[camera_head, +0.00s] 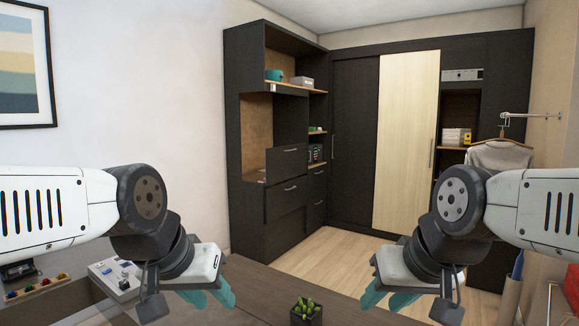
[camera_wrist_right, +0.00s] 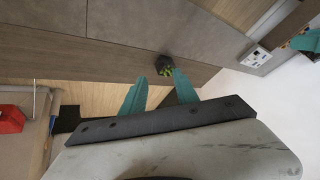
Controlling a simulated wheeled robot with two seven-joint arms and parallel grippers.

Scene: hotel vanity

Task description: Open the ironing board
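I cannot make out an ironing board in either view. My left gripper (camera_head: 212,299) hangs above the dark wooden desk at the lower left, its teal fingers apart and nothing seen between them. My right gripper (camera_head: 384,300) hangs at the lower right in the head view. In the right wrist view its two teal fingers (camera_wrist_right: 158,84) are spread with a gap, and it holds nothing. Neither gripper visibly touches anything.
A small potted plant (camera_head: 305,312) stands on the desk (camera_head: 262,290) between my grippers. Dark shelves and drawers (camera_head: 285,203) and a wardrobe with a pale sliding door (camera_head: 405,140) stand behind. A garment (camera_head: 499,157) hangs at right. Wooden floor (camera_head: 345,250) before the wardrobe is clear.

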